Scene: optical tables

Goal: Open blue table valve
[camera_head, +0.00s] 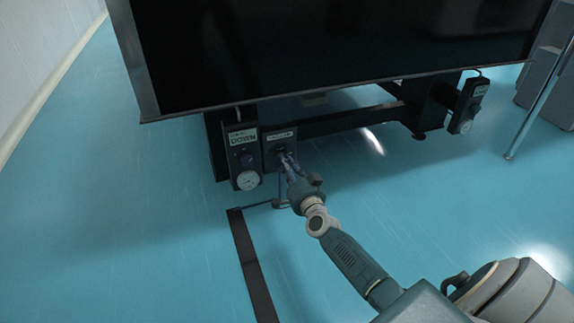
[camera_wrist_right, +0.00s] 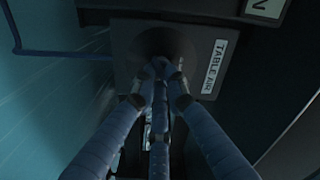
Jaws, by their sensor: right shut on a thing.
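My right gripper (camera_head: 285,157) reaches in from the lower right to the valve panel (camera_head: 270,139) on the front leg of the dark table. In the right wrist view its fingers (camera_wrist_right: 160,72) are closed together on the valve at the centre of the panel (camera_wrist_right: 135,45). A label reading "TABLE AIR" (camera_wrist_right: 214,66) is on that panel. The fingers hide nearly all of the valve, so its colour and turn position cannot be told. My left gripper is not in view.
Left of the valve panel hangs a box labelled "DOWN" (camera_head: 242,137) with a round gauge (camera_head: 247,180). The black tabletop (camera_head: 330,45) overhangs above. A similar gauge box (camera_head: 467,105) is on the right leg. A dark strip (camera_head: 250,262) lies on the open blue floor (camera_head: 120,210).

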